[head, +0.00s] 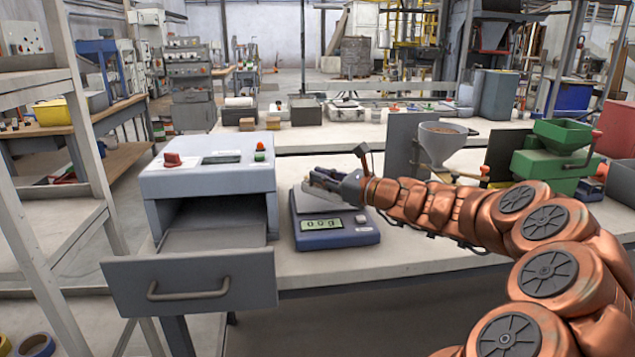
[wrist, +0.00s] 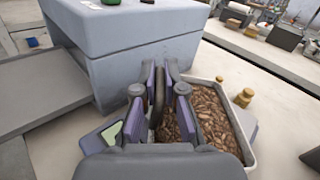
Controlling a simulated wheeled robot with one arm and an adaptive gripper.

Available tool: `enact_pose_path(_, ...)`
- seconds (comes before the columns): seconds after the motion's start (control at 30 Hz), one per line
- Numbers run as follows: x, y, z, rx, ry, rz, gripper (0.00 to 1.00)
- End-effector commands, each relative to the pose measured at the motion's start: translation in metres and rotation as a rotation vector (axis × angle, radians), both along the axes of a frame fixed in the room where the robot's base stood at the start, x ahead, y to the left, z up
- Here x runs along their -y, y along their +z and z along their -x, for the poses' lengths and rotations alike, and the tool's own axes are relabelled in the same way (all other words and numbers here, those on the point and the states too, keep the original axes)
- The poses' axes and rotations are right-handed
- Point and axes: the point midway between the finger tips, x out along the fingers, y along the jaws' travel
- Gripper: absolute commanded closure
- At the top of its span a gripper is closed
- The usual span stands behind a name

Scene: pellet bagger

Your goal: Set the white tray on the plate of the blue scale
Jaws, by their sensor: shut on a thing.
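The blue scale (head: 337,238) stands on the bench in the head view, its lit display (head: 321,225) facing me and its grey plate (head: 301,203) partly covered by my gripper. Part of the scale also shows in the wrist view (wrist: 97,138), at lower left. My gripper (head: 322,181) is over the scale's rear part. In the wrist view my gripper (wrist: 160,82) is shut on the white tray (wrist: 245,124), at its near left side. The tray holds brown pellets (wrist: 209,112) and looks level.
A grey-blue cabinet (head: 207,183) with its drawer (head: 190,286) pulled open stands left of the scale. Brass weights (wrist: 243,97) stand beyond the tray. A hopper (head: 442,140) and a green machine (head: 556,150) are at right. The bench front right of the scale is clear.

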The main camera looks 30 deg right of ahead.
Motion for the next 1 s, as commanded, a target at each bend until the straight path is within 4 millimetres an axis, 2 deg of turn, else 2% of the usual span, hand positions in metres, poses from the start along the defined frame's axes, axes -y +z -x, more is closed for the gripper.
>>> enact_pose_path(0.2,0.011,-0.004,-0.033,0.0,0.003,0.001,1.0)
enact_pose_path(0.4,0.02,-0.006,-0.052,-0.001,0.0,0.0,1.0)
enact_pose_path(0.67,0.022,-0.006,-0.061,0.0,0.002,0.001,1.0)
enact_pose_path(0.9,0.022,-0.039,-0.061,-0.002,0.003,-0.003,1.0)
enact_pose_path(1.0,0.021,-0.042,-0.061,0.0,0.003,-0.001,1.0)
